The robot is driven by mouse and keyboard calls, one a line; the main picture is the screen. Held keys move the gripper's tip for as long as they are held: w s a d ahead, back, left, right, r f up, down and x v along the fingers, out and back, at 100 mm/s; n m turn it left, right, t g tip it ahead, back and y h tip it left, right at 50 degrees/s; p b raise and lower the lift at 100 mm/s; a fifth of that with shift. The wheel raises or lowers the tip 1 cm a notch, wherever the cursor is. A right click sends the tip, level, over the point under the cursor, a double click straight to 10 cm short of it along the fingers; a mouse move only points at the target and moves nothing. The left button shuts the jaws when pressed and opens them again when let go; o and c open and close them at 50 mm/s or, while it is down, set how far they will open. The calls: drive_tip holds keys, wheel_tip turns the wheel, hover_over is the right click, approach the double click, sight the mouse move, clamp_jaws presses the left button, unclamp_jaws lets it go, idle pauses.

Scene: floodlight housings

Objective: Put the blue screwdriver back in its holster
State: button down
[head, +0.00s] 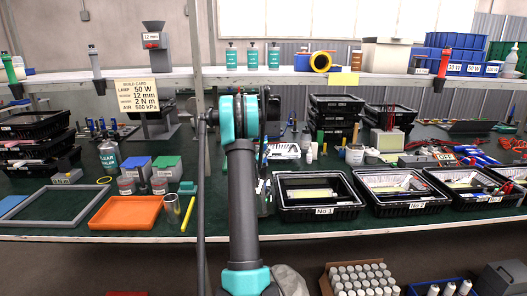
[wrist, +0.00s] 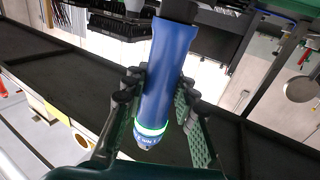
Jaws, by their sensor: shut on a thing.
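The blue screwdriver (wrist: 168,70) fills the middle of the wrist view. It has a blue handle with a pale ring and small lettering at its lower end. A dark part shows at its upper end; I cannot tell whether that is its shank or another thing. My gripper (wrist: 157,82) is shut on the handle, with one finger on each side. In the head view my arm hides the gripper and the screwdriver. Several upright drivers stand along the shelf's front edge, among them a green one (head: 9,67), a grey one (head: 95,62) and a red one (head: 443,65). I cannot tell which holster is the blue screwdriver's.
The shelf (head: 280,78) runs above the dark green bench. An orange tray (head: 126,213) and bottles are left of my arm. Black crates, No 1 (head: 322,211) and No 2 (head: 420,206), stand at right. A carton of white cylinders (head: 358,277) is below the bench.

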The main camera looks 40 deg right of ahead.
drive_tip(key=shift+f, duration=0.65)
drive_tip(key=c, duration=1.1)
unclamp_jaws()
drive_tip(key=shift+c, duration=0.2)
drive_tip(key=shift+f, duration=0.1)
drive_tip(key=v, duration=1.2)
